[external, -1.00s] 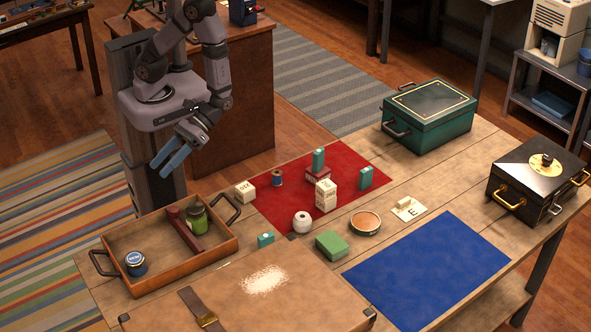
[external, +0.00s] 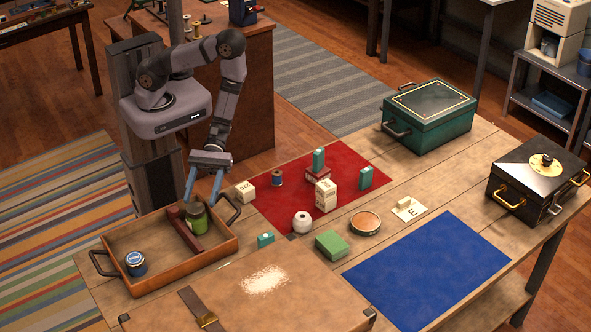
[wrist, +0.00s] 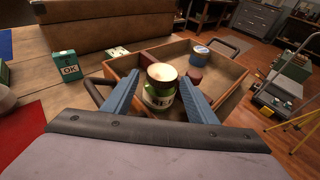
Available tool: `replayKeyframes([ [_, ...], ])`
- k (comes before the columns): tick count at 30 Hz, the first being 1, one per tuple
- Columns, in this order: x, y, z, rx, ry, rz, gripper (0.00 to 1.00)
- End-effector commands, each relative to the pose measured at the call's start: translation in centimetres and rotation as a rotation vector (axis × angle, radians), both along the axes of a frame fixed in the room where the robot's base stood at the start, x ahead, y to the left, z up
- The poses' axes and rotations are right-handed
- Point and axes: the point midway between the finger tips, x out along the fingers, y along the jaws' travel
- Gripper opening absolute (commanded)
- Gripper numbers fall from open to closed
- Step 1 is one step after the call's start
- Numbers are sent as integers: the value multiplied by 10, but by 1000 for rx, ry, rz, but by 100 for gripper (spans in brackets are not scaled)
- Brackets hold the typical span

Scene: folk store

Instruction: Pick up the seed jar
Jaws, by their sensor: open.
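A green jar (external: 197,221) with a pale lid and a light label stands upright in the wooden tray (external: 207,257), right of its dark red divider. In the wrist view the jar (wrist: 161,88) sits between my two blue fingers, and its label is only partly readable. My gripper (external: 201,199) is open, pointing down, with its fingertips on either side of the jar near its top. I cannot tell whether either finger touches it. A second jar (external: 136,263) with a dark blue body stands at the tray's left end.
The tray's divider (external: 186,229) is close beside the green jar, and a black handle (external: 236,207) rises at the tray's right end. Blocks and a spool (external: 277,178) stand on the red cloth (external: 262,208). A leather case (external: 230,300) lies in front.

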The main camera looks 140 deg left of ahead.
Motion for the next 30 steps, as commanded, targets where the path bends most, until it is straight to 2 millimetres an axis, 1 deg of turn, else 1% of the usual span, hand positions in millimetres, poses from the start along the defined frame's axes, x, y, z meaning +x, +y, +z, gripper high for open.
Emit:
replayKeyframes([
  [8, 4, -6, -2, -1, 1, -3, 52],
  [16, 19, -27, -11, -1, 1, -6, 52],
  [21, 30, -36, -16, 1, 0, -4, 52],
  [30, 33, -38, -19, 0, 0, -1, 52],
])
